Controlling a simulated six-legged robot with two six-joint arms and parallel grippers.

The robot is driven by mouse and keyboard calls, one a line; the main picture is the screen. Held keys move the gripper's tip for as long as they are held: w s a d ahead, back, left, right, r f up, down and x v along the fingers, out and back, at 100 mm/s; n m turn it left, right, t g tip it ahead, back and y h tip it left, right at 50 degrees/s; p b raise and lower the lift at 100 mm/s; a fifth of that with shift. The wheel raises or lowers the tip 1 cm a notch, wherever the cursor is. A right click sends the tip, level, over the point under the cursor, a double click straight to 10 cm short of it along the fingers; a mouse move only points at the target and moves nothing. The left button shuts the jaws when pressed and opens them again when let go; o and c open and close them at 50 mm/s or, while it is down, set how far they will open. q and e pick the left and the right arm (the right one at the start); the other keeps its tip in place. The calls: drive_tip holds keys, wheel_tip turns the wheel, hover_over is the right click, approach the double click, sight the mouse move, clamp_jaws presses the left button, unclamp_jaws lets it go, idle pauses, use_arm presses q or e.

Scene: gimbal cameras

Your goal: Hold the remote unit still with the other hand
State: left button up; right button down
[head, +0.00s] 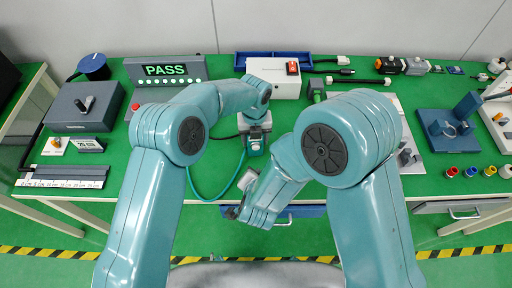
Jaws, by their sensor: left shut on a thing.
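My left gripper (254,135) reaches over the middle of the green bench and points down. My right gripper (236,208) is at the front edge of the bench, lower and nearer than the left one and apart from the unit. It points left, and its fingers are too small and turned to show whether they are open.
A PASS display box (166,70) and a grey case (84,106) stand at the left. A white box with a red switch (273,78) and a blue tray (272,55) stand behind the gripper. A blue fixture (446,130) is at the right. Green bench shows left of the unit.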

use_arm(q)
drive_tip(key=o, duration=1.1)
